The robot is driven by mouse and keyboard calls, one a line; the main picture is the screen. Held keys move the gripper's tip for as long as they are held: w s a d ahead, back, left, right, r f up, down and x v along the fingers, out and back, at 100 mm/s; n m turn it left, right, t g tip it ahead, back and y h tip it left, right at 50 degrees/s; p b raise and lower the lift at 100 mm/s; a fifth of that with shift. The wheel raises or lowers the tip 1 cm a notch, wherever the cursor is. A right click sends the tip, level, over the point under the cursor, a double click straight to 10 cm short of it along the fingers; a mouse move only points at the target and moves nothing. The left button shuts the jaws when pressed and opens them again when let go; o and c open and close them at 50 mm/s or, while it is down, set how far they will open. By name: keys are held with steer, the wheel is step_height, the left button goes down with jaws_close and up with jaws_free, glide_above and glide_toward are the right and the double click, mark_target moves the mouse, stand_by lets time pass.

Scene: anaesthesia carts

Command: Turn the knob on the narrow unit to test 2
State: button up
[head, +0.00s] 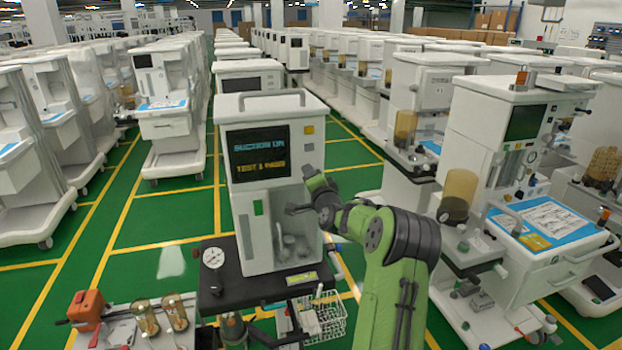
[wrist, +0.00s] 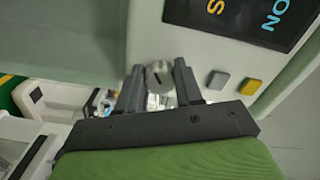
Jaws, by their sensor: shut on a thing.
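The narrow unit (head: 262,200) is a tall white cabinet with a handle on top, in the middle of the head view. Its dark screen (head: 259,152) carries a blue-green line above a yellow line that seems to begin "TEST 1". In the wrist view, the round grey knob (wrist: 158,77) with a dark pointer mark sits between the two fingers. My gripper (wrist: 159,70) is shut on this knob.
A grey button and a yellow button (wrist: 250,86) are beside the knob in the wrist view. A round gauge (head: 213,258) and a white wire basket (head: 325,318) are low at the unit. A large white cart (head: 500,150) stands to the right. Green floor lies left.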

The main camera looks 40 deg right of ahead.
steer(key=shift+m, duration=0.5)
steer(key=o, duration=1)
steer(key=shift+o, duration=0.2)
steer(key=b+v, duration=0.4)
steer(key=v, duration=1.1)
steer(key=shift+s+a, duration=0.15)
steer(key=shift+s, duration=0.25)
